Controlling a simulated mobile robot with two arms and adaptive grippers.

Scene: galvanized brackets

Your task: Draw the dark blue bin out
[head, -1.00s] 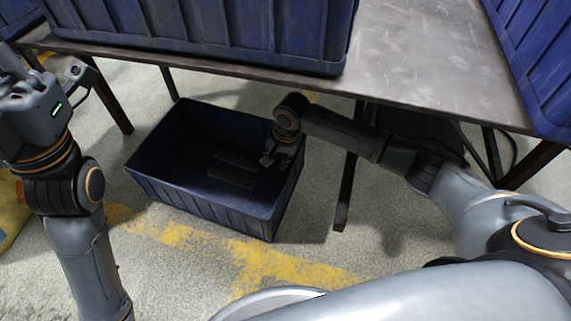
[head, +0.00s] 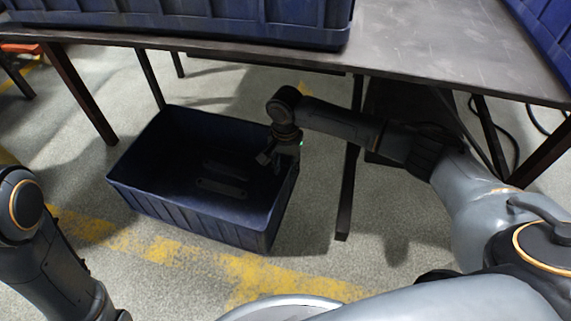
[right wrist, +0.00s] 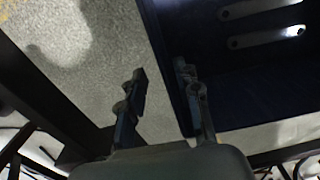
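The dark blue bin (head: 190,215) stands on the floor, partly under the table's front edge, with its near side in the open. Flat dark brackets lie inside it (head: 222,187). My right gripper (head: 280,158) is at the bin's right wall. In the right wrist view, its two fingers (right wrist: 162,98) are apart, one over the floor outside the wall and one on the inner side. A gap shows between the outer finger and the bin wall (right wrist: 166,75). My left gripper is out of view; only part of that arm shows at the lower left.
A metal table (head: 420,55) stands over the bin's far side and carries blue bins (head: 180,25). A table leg (head: 348,195) stands right of the bin, and another (head: 82,95) left of it. Floor with worn yellow marking (head: 185,258) is clear in front.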

